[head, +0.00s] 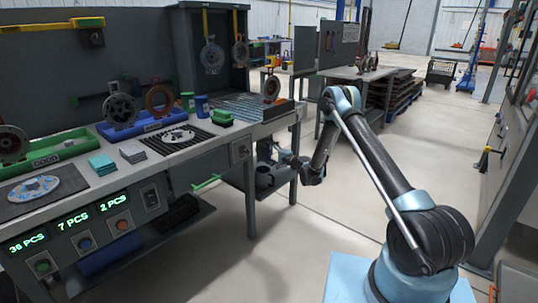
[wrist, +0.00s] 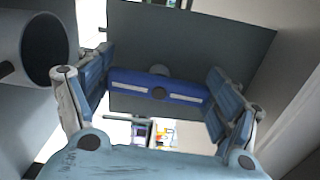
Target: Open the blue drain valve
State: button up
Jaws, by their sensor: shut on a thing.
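The blue drain valve (wrist: 185,92) shows in the wrist view as a blue bar with pale stripes and a round grey hub at its middle. It lies across the picture in front of a dark grey panel. My gripper (wrist: 160,84) has one finger at each end of the bar and is shut on it. In the head view my gripper (head: 288,158) is low beside the near right end of the workbench. The blue valve cannot be made out there, being small or hidden.
A grey pipe opening (wrist: 45,50) is close to the left finger. The workbench (head: 222,142) carries trays, discs and small blocks. A green handle (head: 207,182) sticks out below its top. The floor (head: 320,215) right of the bench is clear.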

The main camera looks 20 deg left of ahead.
jog(key=shift+s+f+n, duration=0.1)
jog(key=shift+s+n, duration=0.05)
jog(key=shift+n, duration=0.45)
jog(key=o, duration=1)
jog(key=shift+s+d, duration=0.1)
jog(key=shift+d, duration=0.45)
jog(key=v, duration=1.1)
